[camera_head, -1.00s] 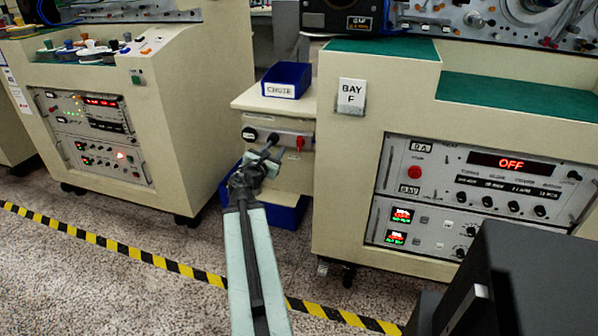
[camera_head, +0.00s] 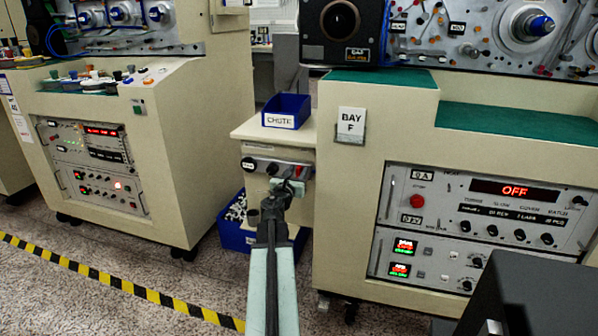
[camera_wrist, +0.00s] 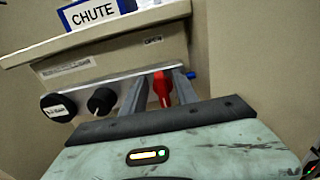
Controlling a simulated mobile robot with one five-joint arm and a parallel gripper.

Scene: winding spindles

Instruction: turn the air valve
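The red valve handle (camera_wrist: 163,88) sticks out from a pale panel strip below the chute shelf. In the wrist view it stands between the two grey fingers of my gripper (camera_wrist: 160,92), with a small gap showing beside it. The fingers are apart, so my gripper is open around the handle. In the head view my gripper (camera_head: 288,188) is in front of the panel strip (camera_head: 262,163) and covers part of the handle. Whether a finger touches the handle I cannot tell.
Two black knobs (camera_wrist: 101,101) sit left of the handle, and a small blue part shows just right of it. A blue CHUTE bin (camera_head: 287,110) is above. A blue bin (camera_head: 232,236) stands below. The BAY F cabinet (camera_head: 340,190) is close on the right.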

